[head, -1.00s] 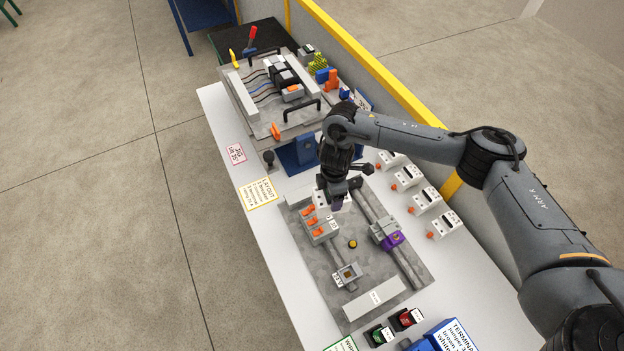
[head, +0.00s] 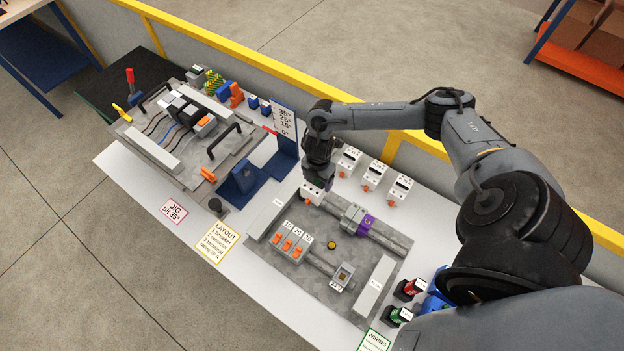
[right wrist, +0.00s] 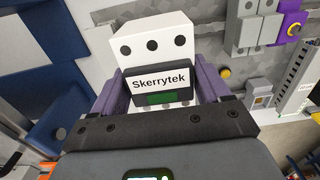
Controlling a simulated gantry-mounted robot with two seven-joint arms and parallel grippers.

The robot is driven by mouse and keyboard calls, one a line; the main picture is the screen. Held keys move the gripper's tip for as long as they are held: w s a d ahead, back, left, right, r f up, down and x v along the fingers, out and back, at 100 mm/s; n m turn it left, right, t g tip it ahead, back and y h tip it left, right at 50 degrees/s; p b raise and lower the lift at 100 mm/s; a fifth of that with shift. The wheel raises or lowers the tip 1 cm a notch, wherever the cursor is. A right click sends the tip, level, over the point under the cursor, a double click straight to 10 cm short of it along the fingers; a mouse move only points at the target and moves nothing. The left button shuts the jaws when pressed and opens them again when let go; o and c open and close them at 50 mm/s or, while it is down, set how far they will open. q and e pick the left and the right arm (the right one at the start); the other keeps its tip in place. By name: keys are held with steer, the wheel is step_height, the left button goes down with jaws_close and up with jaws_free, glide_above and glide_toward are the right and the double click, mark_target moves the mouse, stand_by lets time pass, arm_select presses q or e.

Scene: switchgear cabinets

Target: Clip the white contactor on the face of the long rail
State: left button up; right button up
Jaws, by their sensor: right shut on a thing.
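My right gripper (head: 315,181) points down and is shut on the white contactor (head: 312,194). In the right wrist view the contactor (right wrist: 157,45) sits between the purple fingers, with dark round holes, a black "Skerrytek" face and a green window. The long rail (head: 387,242) runs along the far side of the grey board. My left gripper is out of view.
A shorter rail (head: 318,262) holds orange-levered breakers (head: 291,243) and a 24V unit (head: 342,277). A yellow button (head: 332,245) lies between the rails. White units (head: 373,175) stand behind the board. A blue stand (head: 243,184) and tilted jig (head: 192,132) are to the left.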

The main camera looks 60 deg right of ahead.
steer(key=shift+s, duration=0.1)
steer(key=shift+r, duration=0.1)
stand_by(0.3)
steer(key=shift+p, duration=0.35)
steer(key=shift+f+b, duration=2.1)
steer(key=shift+f, duration=0.85)
steer(key=shift+p, duration=0.35)
